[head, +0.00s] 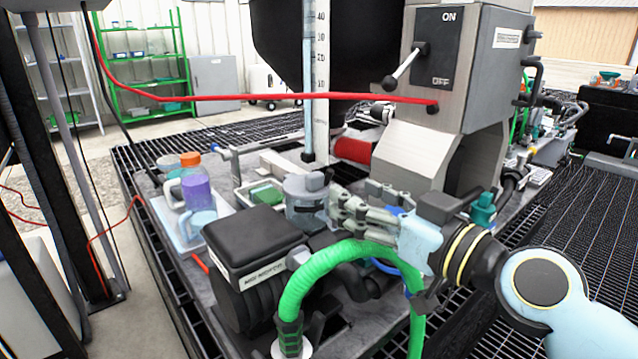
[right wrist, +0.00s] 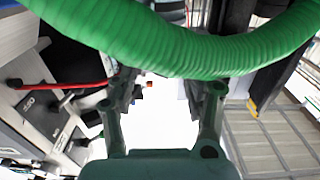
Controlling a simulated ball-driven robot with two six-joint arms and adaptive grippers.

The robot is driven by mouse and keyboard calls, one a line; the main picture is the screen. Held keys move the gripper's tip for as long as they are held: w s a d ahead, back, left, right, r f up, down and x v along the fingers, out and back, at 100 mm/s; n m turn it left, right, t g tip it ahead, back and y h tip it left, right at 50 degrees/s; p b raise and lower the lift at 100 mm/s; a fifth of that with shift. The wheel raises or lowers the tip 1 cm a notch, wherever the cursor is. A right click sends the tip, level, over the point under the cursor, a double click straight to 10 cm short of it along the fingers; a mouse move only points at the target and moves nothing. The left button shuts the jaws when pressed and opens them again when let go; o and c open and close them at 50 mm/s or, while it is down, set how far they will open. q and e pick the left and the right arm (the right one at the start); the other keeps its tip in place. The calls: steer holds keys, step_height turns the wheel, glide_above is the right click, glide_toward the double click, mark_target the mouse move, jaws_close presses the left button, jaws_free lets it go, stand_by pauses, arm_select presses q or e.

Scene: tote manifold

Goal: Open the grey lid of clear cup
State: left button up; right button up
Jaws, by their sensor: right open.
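The clear cup (head: 303,215) stands on the bench near the middle of the head view. The cup cannot be made out there. My left gripper is not in view.
A thick green hose (head: 345,252) arches in front of the right gripper and crosses the wrist view (right wrist: 170,45). A black motor box (head: 255,240) stands in front of the cup. Left are bottles (head: 197,190) on a tray; behind right is a grey switch box (head: 470,65).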

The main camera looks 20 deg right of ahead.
mark_target(318, 177)
steer(key=p+x, duration=0.1)
steer(key=x, duration=0.9)
steer(key=shift+a+f, duration=0.1)
jaws_close()
